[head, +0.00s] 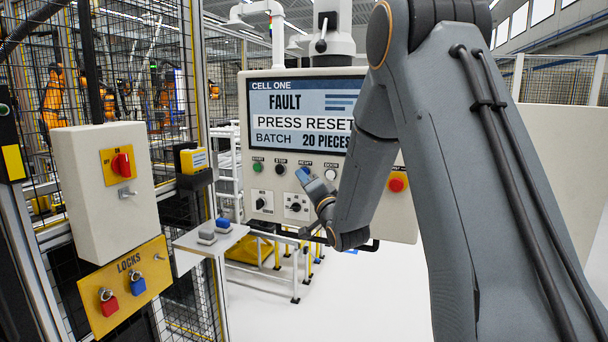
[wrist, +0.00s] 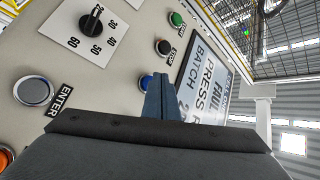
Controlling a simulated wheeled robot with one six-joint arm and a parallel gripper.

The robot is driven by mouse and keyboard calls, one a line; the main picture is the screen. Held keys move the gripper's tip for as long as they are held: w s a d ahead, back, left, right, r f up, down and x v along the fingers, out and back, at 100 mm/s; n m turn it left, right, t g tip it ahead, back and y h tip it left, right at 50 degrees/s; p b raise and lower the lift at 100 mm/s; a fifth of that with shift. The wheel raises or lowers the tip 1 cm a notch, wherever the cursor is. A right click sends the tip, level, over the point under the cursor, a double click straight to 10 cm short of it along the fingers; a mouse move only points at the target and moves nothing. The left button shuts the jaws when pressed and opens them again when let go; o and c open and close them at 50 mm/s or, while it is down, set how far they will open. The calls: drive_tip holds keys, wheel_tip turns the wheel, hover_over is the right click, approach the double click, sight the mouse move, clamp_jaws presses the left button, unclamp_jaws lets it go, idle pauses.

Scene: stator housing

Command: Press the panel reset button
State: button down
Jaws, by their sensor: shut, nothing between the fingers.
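The grey control panel (head: 270,180) has a lit screen (head: 305,115) reading FAULT, PRESS RESET, BATCH 20 PIECES. My gripper (head: 303,174) is shut and empty, its blue-grey fingertips in front of the panel's button row, at the RESET label. In the wrist view the shut fingers (wrist: 161,80) point at the panel, and the blue reset button (wrist: 145,83) shows just left of them, partly covered.
A green button (head: 257,167) and black stop button (head: 280,169) sit left of my gripper. The white enter button (head: 330,175) and red emergency stop (head: 397,181) are to its right. Two knobs (head: 295,207) sit below. A lock box (head: 100,180) and small table (head: 210,240) stand left.

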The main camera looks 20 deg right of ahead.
drive_tip(key=shift+w+d, duration=0.3)
drive_tip(key=shift+w, duration=0.05)
idle(0.4)
drive_tip(key=shift+s+a, duration=0.55)
drive_tip(key=shift+s, duration=0.2)
drive_tip(key=s+a, duration=0.3)
drive_tip(key=s, duration=0.2)
drive_tip(key=shift+a, duration=0.3)
idle(0.7)
